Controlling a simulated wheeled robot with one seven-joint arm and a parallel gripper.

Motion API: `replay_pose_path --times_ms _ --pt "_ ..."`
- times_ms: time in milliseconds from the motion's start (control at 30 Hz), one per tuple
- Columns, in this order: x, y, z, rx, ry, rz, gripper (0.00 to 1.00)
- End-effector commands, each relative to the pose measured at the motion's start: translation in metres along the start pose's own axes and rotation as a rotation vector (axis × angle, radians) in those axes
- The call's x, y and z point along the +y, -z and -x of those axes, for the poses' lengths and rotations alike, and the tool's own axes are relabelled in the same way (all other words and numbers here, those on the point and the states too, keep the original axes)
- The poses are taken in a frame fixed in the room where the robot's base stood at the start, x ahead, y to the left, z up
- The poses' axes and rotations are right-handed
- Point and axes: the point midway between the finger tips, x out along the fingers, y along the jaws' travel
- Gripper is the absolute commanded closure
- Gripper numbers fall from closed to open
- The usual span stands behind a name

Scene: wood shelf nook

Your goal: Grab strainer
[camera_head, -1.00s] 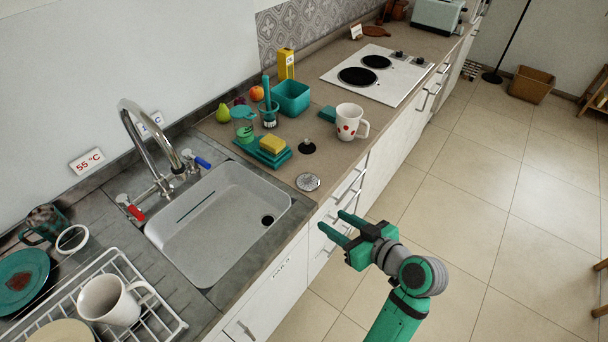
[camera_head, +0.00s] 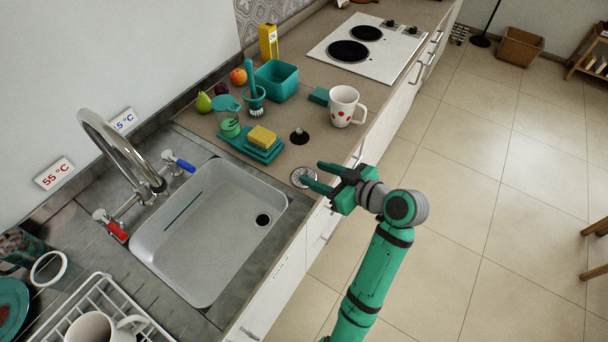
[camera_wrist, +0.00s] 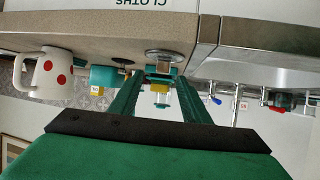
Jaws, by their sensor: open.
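The strainer (camera_head: 297,176) is a small round metal disc lying near the counter's front edge, right of the sink. My gripper (camera_head: 314,175) is open and empty at that edge, and its fingers point toward the strainer. In the head view the fingers overlap the strainer's right side. In the upside-down wrist view, the strainer (camera_wrist: 164,55) sits ahead, roughly centred between the two green fingers (camera_wrist: 160,82). I cannot tell the exact gap; nothing is held.
A black sink plug (camera_head: 299,137) sits behind the strainer. A spotted mug (camera_head: 343,104) stands to the right. A yellow sponge (camera_head: 262,135) lies on a teal tray farther back. The sink (camera_head: 205,255) is at left.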

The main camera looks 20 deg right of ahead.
Motion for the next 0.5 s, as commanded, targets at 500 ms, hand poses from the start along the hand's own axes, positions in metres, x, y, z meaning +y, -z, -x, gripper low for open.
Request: replay_pose_path --times_ms 500 --pt "-0.004 -0.003 -0.05 0.0 -0.006 -0.003 0.57"
